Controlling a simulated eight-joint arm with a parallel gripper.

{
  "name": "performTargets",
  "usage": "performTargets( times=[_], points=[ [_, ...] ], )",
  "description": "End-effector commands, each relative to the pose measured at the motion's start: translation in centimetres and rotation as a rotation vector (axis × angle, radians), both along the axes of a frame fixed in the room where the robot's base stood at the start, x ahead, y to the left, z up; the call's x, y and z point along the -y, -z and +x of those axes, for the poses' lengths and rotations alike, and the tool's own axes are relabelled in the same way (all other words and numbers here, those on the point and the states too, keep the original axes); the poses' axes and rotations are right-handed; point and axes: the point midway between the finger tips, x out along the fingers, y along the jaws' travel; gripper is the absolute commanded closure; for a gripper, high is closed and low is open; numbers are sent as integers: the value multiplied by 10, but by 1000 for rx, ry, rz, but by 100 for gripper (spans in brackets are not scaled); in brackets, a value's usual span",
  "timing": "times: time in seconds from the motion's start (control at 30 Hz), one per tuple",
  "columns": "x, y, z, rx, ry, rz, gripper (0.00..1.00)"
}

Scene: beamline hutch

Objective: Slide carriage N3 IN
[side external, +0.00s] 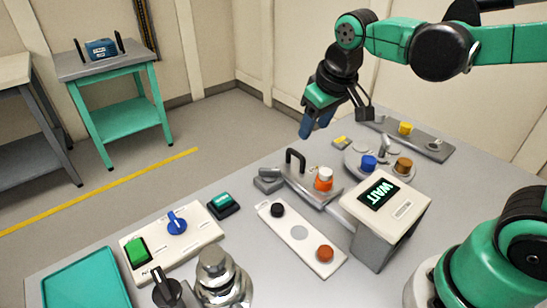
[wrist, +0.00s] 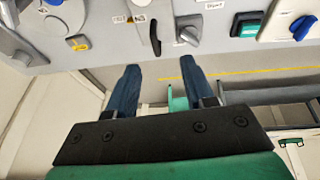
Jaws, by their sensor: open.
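A grey sliding carriage (side external: 312,187) lies mid-table, with an upright black handle (side external: 295,158) at one end and an orange sample with a pale cap (side external: 323,179) on it. I cannot read an N3 label on it. In the wrist view the black handle (wrist: 155,38) stands ahead, a little beyond my fingertips. My gripper (side external: 317,125) hangs above the table on the far side of the handle, not touching it. In the wrist view its two blue fingers (wrist: 161,69) are apart with nothing between them.
A box showing WAIT (side external: 379,194) stands right of the carriage. A round plate with coloured knobs (side external: 352,157) sits behind it. A strip with black and red knobs (side external: 298,233) and a switch panel (side external: 195,232) lie in front. A teal tray (side external: 88,284) is at the near left.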

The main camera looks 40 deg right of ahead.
Motion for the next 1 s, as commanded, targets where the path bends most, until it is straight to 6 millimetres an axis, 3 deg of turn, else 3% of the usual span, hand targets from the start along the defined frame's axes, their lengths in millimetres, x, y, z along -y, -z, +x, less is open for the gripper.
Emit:
performTargets(
  times=[0.2, 0.4, 0.57, 1.0],
  points=[
    [2, 14, 42, -199, 24, -66, 53],
    [4, 31, 62, -310, 46, -107, 53],
    [5, 39, 66, -339, 53, -117, 53],
    [15, 88, 66, -337, 53, -117, 53]
  ],
)
